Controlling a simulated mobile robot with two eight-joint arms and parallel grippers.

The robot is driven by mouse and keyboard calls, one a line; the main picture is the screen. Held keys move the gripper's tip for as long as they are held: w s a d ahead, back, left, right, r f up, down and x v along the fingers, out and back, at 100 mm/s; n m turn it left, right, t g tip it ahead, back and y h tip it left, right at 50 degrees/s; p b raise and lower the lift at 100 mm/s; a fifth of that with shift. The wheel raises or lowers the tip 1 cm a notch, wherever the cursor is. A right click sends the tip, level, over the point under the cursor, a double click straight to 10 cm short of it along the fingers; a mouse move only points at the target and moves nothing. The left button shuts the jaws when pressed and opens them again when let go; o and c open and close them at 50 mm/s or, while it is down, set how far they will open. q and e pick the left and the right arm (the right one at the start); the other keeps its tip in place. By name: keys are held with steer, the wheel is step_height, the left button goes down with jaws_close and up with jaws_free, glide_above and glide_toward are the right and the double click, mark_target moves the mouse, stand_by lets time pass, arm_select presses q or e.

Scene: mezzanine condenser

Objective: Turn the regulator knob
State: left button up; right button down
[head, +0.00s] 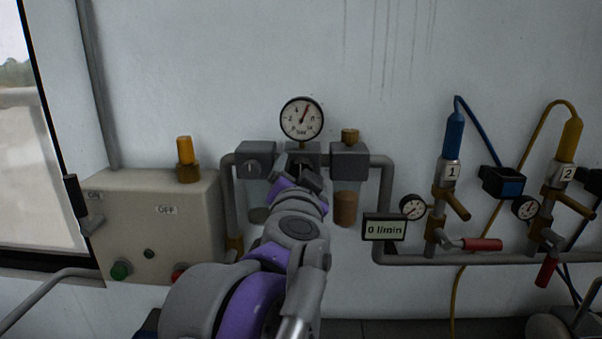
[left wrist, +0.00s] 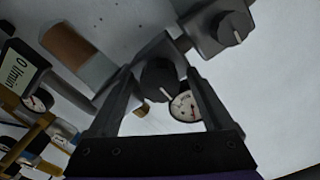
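The regulator knob (left wrist: 160,80) is a dark round knob with a pale mark, in the middle of the left wrist view. In the head view my left arm mostly hides it, in front of the regulator block (head: 303,154) below the round pressure gauge (head: 302,119). The gauge needle points up and slightly right; the gauge also shows in the left wrist view (left wrist: 185,106). My left gripper (left wrist: 160,75) has its fingers spread on either side of the knob. I cannot tell whether they touch it. My right gripper is not in view.
Grey blocks stand left (head: 256,160) and right (head: 349,160) of the regulator, with a brown filter (head: 346,208) under the right one. A flow display (head: 384,227) reads 0 l/min. A beige switch box (head: 150,225) is at left; blue (head: 454,137) and yellow (head: 571,141) fittings are at right.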

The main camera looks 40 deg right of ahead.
arm_select(q)
steer(key=shift+s, duration=0.1)
steer(key=b+v, duration=0.1)
steer(key=v, duration=0.9)
steer(key=shift+s+a, duration=0.2)
steer(key=shift+a, duration=0.1)
steer(key=shift+w, duration=0.1)
steer(key=w+a+f+n+g+y+p, duration=0.1)
steer(key=w+a+f+n+g+y, duration=0.1)
steer(key=a+f, duration=0.9)
steer(key=w+a+f+n+g+y, duration=0.1)
steer(key=w+a+f+n+g, duration=0.15)
steer(key=a+f, duration=0.85)
steer(key=s+a+f+n+g+y, duration=0.1)
steer(key=s+a+f+n+y, duration=0.2)
steer(key=a+f, duration=0.4)
steer(key=s+a+f+n+g+y, duration=0.1)
steer(key=s+a+f+n, duration=0.3)
steer(key=a+f, duration=0.4)
steer(key=s+a+f+n+g+y+p, duration=0.1)
steer(key=s+a+f+n+g+y, duration=0.1)
steer(key=a+f, duration=0.5)
steer(key=s+f+n+y, duration=0.1)
steer(key=s+y, duration=0.1)
steer(key=s, duration=0.1)
steer(key=shift+a+f+y, duration=0.2)
steer(key=shift+y, duration=0.1)
